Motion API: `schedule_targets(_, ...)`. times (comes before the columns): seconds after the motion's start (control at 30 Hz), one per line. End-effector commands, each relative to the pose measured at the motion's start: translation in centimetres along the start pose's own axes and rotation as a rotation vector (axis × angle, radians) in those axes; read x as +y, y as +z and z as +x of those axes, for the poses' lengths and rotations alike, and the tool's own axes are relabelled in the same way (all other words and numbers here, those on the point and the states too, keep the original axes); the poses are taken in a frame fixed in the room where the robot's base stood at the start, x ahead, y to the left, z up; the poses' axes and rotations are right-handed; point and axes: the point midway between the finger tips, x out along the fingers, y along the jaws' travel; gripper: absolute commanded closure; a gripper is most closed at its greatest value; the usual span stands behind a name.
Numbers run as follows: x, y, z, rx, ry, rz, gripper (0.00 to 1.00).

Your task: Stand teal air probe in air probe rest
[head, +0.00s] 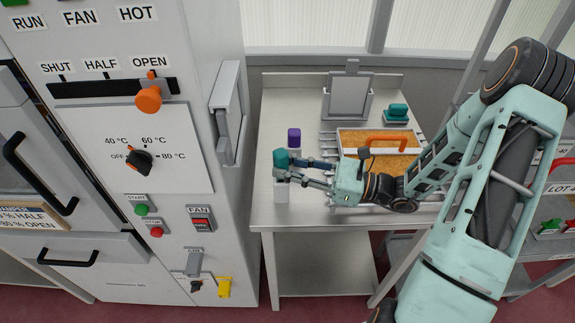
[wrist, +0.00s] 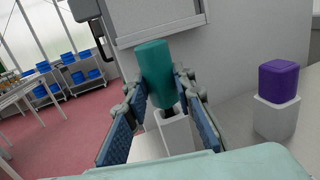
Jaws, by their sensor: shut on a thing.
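The teal air probe (head: 281,157) is a short upright block held at the tips of my gripper (head: 289,170). It also shows in the wrist view (wrist: 156,70), slightly tilted in the picture, between the two blue-padded fingers of my gripper (wrist: 164,92). A white air probe rest (head: 281,193) stands right below it at the table's left front. In the wrist view the rest (wrist: 176,134) shows an open square top just under the probe's lower end. I cannot tell whether the probe's lower end is inside the rest or just above it.
A purple probe (wrist: 278,80) stands in its own white rest (wrist: 275,118) to the right in the wrist view. The metal table (head: 330,220) also carries an orange-handled tray (head: 372,143), a grey panel stand (head: 348,97) and another teal object (head: 397,111). The tall cabinet (head: 222,180) is close left.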

Motion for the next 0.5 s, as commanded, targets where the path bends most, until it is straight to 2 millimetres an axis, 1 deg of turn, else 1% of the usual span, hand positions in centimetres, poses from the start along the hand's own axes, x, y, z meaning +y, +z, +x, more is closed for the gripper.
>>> schedule_targets(0.47, 0.0, -1.5, -0.1, 0.0, 0.0, 0.0, 1.0)
schedule_targets(0.5, 0.0, -1.5, -0.1, 0.0, 0.0, 0.0, 0.76)
